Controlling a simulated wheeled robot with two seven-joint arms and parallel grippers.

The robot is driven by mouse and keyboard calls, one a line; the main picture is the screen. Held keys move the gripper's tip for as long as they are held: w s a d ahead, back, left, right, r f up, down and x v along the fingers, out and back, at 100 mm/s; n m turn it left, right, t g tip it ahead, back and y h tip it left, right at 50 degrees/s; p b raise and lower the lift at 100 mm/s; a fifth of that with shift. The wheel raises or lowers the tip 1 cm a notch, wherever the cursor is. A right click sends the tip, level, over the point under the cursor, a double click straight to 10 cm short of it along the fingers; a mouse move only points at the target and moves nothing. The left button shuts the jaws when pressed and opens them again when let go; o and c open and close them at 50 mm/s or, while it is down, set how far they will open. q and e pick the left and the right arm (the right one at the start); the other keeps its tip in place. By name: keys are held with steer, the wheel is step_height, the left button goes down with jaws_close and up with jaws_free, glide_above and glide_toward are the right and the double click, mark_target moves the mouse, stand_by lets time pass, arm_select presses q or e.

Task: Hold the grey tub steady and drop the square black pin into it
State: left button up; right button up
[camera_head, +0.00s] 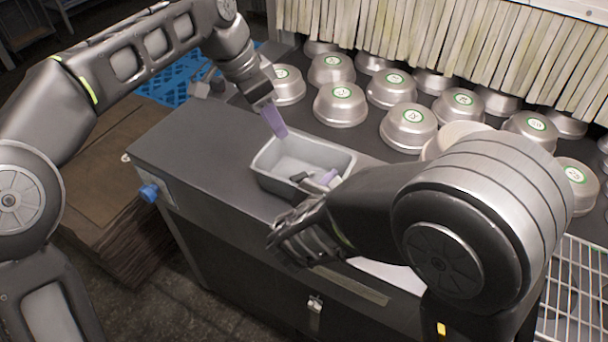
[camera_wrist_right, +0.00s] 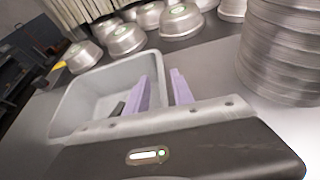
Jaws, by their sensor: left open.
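The grey tub (camera_head: 262,174) stands on the dark bench top, and its near part fills the left of the right wrist view (camera_wrist_right: 72,108). My right gripper (camera_head: 322,180) is at the tub's right end; its purple fingers (camera_wrist_right: 167,90) are close together, one inside and one outside the wall, shut on it. My left gripper (camera_head: 274,121) is open above the tub's back left side, with nothing seen in it. A small dark piece (camera_head: 299,177) lies low in the tub beside the right fingers, also in the wrist view (camera_wrist_right: 118,108). It looks like the black pin; its square shape is unclear.
Several metal domed pans with green labels (camera_head: 340,103) stand on the dark surface behind the tub. A tall stack of metal pans (camera_wrist_right: 280,55) is right of the tub. A blue grid mat (camera_head: 172,84) lies at the back left. The bench left of the tub (camera_head: 195,140) is clear.

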steer(key=v, duration=0.8)
steer(key=shift+s, duration=0.3)
steer(key=shift+a, duration=0.15)
